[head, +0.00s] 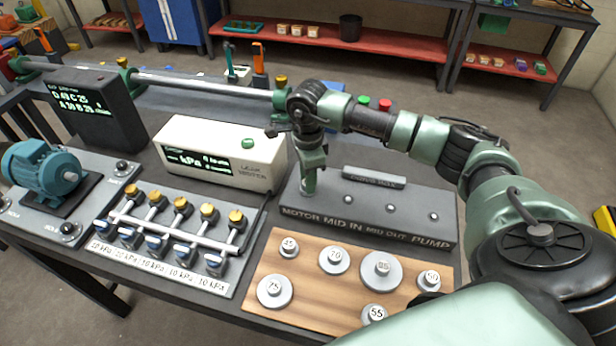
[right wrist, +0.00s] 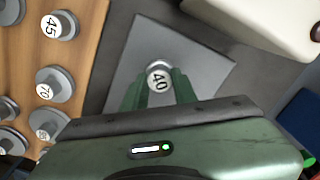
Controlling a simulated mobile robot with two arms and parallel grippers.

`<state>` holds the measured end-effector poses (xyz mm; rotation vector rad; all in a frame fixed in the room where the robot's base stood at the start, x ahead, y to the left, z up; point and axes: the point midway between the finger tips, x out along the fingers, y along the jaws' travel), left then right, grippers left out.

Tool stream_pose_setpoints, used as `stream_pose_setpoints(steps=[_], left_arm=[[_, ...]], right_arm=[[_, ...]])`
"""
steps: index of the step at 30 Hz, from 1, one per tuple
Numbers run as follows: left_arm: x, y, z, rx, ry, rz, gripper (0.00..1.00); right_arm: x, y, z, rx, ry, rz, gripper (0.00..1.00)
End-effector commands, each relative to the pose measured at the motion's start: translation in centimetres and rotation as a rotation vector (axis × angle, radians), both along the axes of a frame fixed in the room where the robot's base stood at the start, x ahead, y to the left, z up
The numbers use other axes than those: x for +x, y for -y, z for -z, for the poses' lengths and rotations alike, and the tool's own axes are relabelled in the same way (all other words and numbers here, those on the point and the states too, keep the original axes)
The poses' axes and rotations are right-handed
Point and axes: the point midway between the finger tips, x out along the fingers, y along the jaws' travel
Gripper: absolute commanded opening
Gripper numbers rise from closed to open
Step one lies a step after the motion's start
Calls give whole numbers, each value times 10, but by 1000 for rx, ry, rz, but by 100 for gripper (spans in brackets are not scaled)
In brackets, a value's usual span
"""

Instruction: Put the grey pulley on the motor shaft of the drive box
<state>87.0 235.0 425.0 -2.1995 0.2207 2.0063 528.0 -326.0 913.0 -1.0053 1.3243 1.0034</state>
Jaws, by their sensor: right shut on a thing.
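The drive box (head: 360,220) is a long grey box with MOTOR, MID IN, MID OUT and PUMP lettering on its front. Small bright shaft ends show along its top, but the motor end is covered by my right gripper (head: 308,188). That gripper points down over the MOTOR end. In the right wrist view its green fingers (right wrist: 160,98) are shut on a grey pulley marked 40 (right wrist: 159,76), with the box's grey top (right wrist: 215,70) behind it. The motor shaft is hidden, so I cannot tell whether the pulley touches it. My left gripper is out of view.
A wooden board (head: 330,304) in front of the box holds several other numbered grey pulleys. A white leak tester (head: 220,150) stands to the left, with a valve panel (head: 165,240) before it. A chrome rod (head: 200,84) runs behind.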

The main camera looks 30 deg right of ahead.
Motion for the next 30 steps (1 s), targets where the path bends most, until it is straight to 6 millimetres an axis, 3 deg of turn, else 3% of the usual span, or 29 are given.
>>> stream_pose_setpoints(steps=[5,6,8,20,23,30], left_arm=[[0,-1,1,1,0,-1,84],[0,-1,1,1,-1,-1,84],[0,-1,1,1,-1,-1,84],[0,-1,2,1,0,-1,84],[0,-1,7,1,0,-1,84],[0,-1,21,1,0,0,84]], right_arm=[[-1,0,3,-1,-3,-1,0],[-1,0,4,-1,-4,-1,39],[-2,0,4,-1,-4,-1,56],[0,0,-2,-2,-2,0,57],[1,0,-13,-2,3,0,57],[1,0,-63,0,5,-1,57]])
